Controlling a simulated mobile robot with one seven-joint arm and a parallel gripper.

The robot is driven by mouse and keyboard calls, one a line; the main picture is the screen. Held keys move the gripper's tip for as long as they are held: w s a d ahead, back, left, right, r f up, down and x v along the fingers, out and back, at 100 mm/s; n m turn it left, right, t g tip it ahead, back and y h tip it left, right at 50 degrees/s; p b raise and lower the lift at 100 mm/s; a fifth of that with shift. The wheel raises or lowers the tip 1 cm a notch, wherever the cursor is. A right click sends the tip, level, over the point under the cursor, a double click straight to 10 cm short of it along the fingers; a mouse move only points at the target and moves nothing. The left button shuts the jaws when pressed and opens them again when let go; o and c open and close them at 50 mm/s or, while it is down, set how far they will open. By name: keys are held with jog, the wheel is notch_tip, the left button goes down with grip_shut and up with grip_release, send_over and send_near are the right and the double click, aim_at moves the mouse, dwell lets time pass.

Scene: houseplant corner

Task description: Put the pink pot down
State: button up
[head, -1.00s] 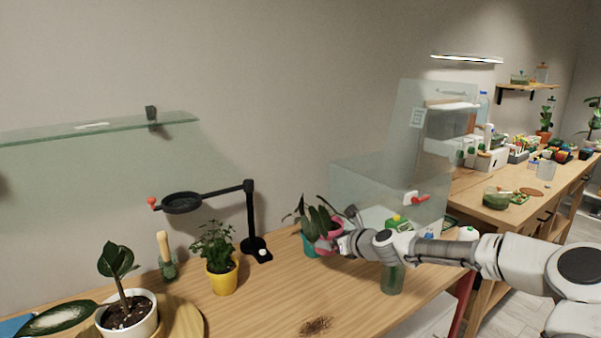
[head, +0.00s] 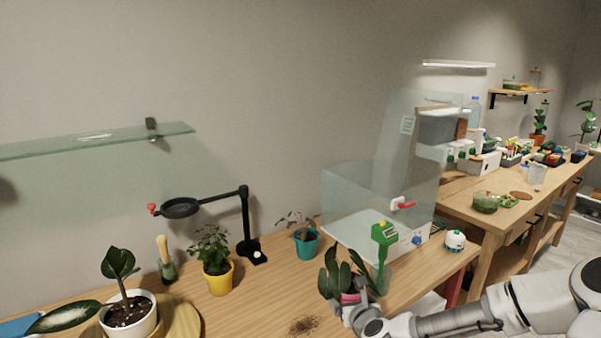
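The pink pot (head: 350,298) holds a plant with broad dark green leaves and is near the front of the wooden table (head: 265,290), right of its middle. My gripper (head: 347,312) is at the pot's near side and appears shut on it. The wrist and the leaves hide much of the pot and the fingertips. I cannot tell whether the pot's base touches the table.
A teal pot (head: 306,243) stands farther back, beside a clear-walled box (head: 350,205). A yellow pot (head: 219,280) is to the left. Spilled soil (head: 304,326) lies left of my gripper.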

jog(key=s+d+m+h, duration=0.1)
jog(key=s+d, duration=0.1)
jog(key=s, duration=0.3)
jog(key=shift+s+d+m+t+h+p, duration=0.25)
jog(key=shift+s+m+t+h+p, duration=0.05)
jog(key=shift+s+h+p, duration=0.1)
jog(key=shift+r, duration=0.15)
